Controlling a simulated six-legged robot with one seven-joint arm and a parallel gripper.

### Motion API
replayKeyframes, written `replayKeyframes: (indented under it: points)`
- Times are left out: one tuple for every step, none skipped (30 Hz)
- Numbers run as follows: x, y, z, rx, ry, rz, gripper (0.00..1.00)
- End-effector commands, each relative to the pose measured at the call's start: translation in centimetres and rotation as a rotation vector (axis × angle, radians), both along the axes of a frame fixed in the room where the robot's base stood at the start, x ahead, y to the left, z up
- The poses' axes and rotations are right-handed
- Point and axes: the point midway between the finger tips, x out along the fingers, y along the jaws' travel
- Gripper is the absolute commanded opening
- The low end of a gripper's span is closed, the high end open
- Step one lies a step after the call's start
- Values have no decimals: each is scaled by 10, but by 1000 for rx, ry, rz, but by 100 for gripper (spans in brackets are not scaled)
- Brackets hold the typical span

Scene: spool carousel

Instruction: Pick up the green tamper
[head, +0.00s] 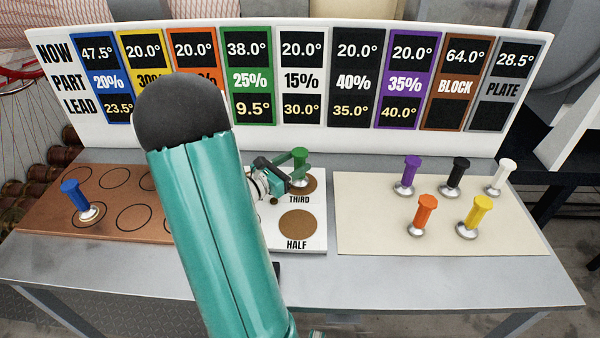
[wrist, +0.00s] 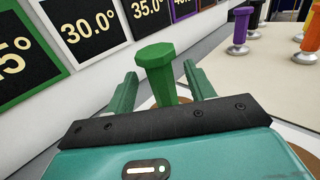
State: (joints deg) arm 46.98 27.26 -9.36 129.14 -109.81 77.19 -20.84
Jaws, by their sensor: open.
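The green tamper (head: 299,160) stands upright on the brown disc marked THIRD on the white board, partly hidden by my gripper in the head view. In the wrist view the green tamper (wrist: 155,72) shows its octagonal top and handle; its base is hidden. My gripper (head: 292,163) reaches it from the left, beside the handle. In the wrist view my gripper (wrist: 162,85) is open, with one green finger on each side of the handle.
A blue tamper (head: 76,197) stands on the brown board (head: 60,232). Purple (head: 411,172), black, white, orange and yellow tampers stand on the cream mat (head: 375,235). The sign panel (head: 290,143) rises close behind. The HALF disc (head: 298,225) is empty. My arm hides part of the brown board.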

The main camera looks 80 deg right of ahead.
Motion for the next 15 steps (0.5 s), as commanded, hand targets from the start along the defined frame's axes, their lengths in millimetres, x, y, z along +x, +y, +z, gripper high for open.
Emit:
replayKeyframes:
  points:
    - [-6,-6,-1,-1,-1,-4,54]
    - [-8,-10,0,-1,-1,-4,54]
    - [-10,-15,0,-2,-1,-3,54]
    - [-12,-17,0,-2,-1,-2,54]
    - [-13,-19,0,-1,0,-2,54]
    - [-14,-21,0,-1,-1,-2,54]
    - [-14,-22,0,-1,-1,-2,54]
    - [-14,-22,0,-1,-1,-1,54]
    - [-14,-22,0,-1,-1,0,54]
    - [-14,-22,0,-1,-1,0,54]
    - [-14,-22,0,-1,-1,0,54]
    - [-14,-22,0,-1,-1,0,54]
    - [-14,-22,0,-1,-1,0,54]
    - [-14,-22,0,-1,-1,0,48]
    - [-14,-22,0,-1,-1,0,40]
